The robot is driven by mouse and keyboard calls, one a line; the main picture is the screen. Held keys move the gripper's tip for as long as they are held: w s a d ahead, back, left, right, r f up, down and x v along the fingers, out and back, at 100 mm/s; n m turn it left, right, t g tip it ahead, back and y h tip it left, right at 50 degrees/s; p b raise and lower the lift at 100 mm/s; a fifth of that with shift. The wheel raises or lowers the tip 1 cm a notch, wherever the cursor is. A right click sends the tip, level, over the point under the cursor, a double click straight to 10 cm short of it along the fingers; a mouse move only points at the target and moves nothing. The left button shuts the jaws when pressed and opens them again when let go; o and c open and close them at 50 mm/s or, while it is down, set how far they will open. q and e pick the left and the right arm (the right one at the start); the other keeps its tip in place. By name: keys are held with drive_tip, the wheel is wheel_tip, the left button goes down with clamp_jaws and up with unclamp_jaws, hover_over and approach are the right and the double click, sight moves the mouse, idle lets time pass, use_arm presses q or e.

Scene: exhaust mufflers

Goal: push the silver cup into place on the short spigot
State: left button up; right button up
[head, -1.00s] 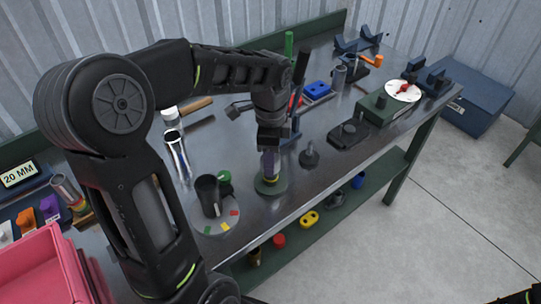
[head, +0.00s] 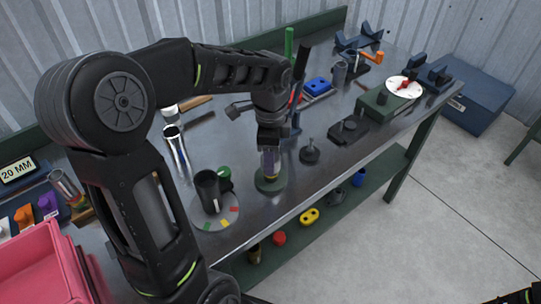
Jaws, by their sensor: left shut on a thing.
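My left gripper (head: 270,152) points down over a round green base (head: 270,188) near the front edge of the bench. It is shut on a small greyish cylinder, which looks like the silver cup (head: 270,164); the fingers hide most of it. A yellow band shows just under the cup, low over the green base. The short spigot is hidden under the cup and gripper, so I cannot tell how far the cup sits on it.
A dark round base with a peg (head: 310,153) stands just right of the gripper. A black cup (head: 208,190) stands on a grey disc with coloured patches to the left. A pink crate (head: 40,262) is at lower left. A lower shelf (head: 325,215) holds several small parts.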

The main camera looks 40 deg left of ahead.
use_arm(q)
drive_tip(key=shift+f, duration=0.15)
drive_tip(key=o, duration=1.3)
drive_tip(key=shift+o, duration=0.2)
wheel_tip(320, 180, up, 8)
drive_tip(key=shift+f, duration=0.1)
